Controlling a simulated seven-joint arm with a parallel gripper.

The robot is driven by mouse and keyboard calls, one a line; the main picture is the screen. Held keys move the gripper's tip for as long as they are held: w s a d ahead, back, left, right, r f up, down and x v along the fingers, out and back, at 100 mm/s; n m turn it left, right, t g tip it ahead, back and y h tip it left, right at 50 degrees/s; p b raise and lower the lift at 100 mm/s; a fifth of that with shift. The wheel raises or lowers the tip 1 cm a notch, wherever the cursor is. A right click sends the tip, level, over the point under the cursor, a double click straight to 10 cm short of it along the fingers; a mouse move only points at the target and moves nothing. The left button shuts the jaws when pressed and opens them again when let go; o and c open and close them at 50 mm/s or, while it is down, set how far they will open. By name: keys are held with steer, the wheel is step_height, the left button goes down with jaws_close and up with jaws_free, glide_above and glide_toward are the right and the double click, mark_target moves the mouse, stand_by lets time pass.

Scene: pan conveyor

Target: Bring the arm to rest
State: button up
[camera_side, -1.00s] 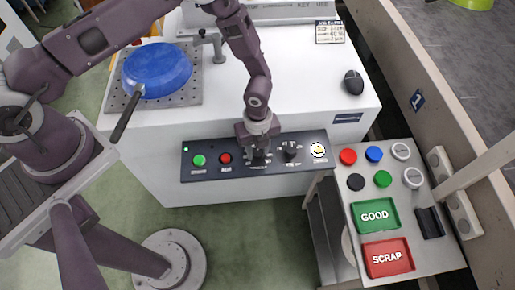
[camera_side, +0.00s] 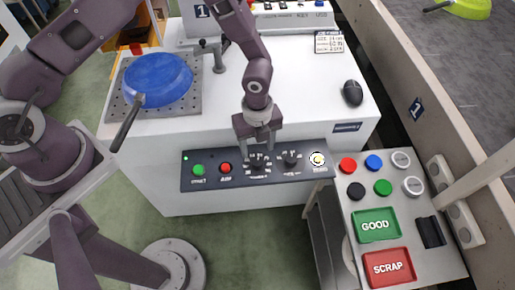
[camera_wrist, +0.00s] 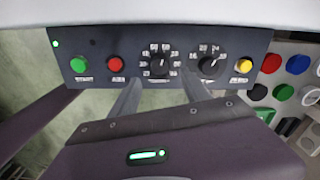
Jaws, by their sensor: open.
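My gripper (camera_side: 257,145) hangs above the dark control panel (camera_side: 222,181) on the front of the white bench, pointing down at the left dial (camera_side: 258,165). Its two fingers are apart with nothing between them. In the wrist view the gripper (camera_wrist: 161,80) shows its fingers spread on either side below the left dial (camera_wrist: 159,65), which stands clear between and beyond them. The right dial (camera_wrist: 210,66) is beside it, to the right of the fingers.
The panel also has a green button (camera_side: 198,170), a red button (camera_side: 225,168) and a yellow button (camera_side: 318,158). A blue pan (camera_side: 158,80) sits on a perforated plate at left. A mouse (camera_side: 353,92) lies on the bench. A side table holds GOOD (camera_side: 359,231) and SCRAP (camera_side: 372,276) trays.

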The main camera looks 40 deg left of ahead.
steer(key=a+r+n+t+y, duration=0.1)
steer(key=a+r+n, duration=0.4)
steer(key=r, duration=0.7)
steer(key=a+r+n+t+y, duration=0.15)
steer(key=a+r+n, duration=0.35)
steer(key=r, duration=0.7)
steer(key=s+a+r+n, duration=0.3)
steer(key=s+r+n, duration=0.35)
steer(key=r, duration=0.25)
steer(key=s+r+n+t+h, duration=0.2)
steer(key=s+n, duration=0.6)
steer(key=s, duration=0.6)
step_height(320, 180, up, 2)
steer(key=shift+r+t, duration=0.1)
steer(key=shift+t, duration=0.45)
steer(key=shift+h, duration=0.25)
